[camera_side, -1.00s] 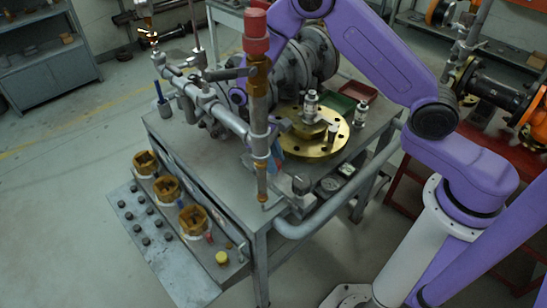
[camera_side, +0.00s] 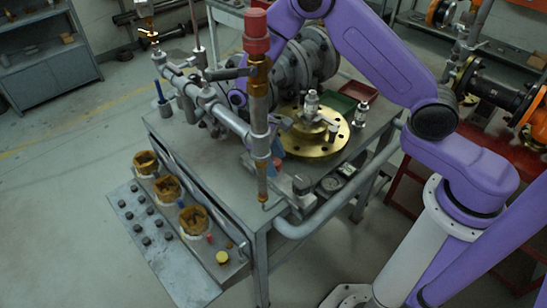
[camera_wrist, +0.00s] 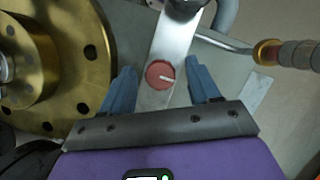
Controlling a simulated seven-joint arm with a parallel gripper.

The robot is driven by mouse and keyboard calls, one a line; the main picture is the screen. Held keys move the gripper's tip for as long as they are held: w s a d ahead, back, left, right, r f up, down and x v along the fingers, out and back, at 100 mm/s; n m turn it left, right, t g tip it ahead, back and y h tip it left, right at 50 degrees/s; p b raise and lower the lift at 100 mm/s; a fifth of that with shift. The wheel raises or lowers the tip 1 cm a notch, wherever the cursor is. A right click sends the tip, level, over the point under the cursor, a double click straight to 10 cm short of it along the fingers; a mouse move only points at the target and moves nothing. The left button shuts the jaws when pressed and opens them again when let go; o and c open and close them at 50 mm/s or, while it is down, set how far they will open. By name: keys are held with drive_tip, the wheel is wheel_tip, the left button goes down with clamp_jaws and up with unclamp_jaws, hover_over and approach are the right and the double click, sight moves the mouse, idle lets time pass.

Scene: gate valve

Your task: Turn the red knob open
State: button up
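The red knob (camera_wrist: 160,75) is a small round disc with a white mark pointing right, set on a pale metal bar in the wrist view. My gripper (camera_wrist: 160,65) has two blue fingers, spread apart, one on each side of the knob. A gap shows between each finger and the knob in this view; their height relative to it is unclear. In the side view a blue part of my gripper (camera_side: 277,148) shows just right of the upright pipe, which hides much of it.
A brass flange (camera_side: 318,134) lies on the grey table beside my gripper; it also fills the left of the wrist view (camera_wrist: 90,90). An upright pipe with a red cap (camera_side: 256,32) stands close by. A horizontal pipe (camera_side: 225,112) runs left of it.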

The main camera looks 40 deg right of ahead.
drive_tip(key=shift+r, duration=0.1)
drive_tip(key=shift+w+a+r, duration=0.1)
drive_tip(key=shift+w+r, duration=0.05)
drive_tip(key=shift+r, duration=0.15)
wheel_tip(320, 180, up, 9)
drive_tip(key=shift+w+a, duration=0.15)
drive_tip(key=shift+w, duration=0.2)
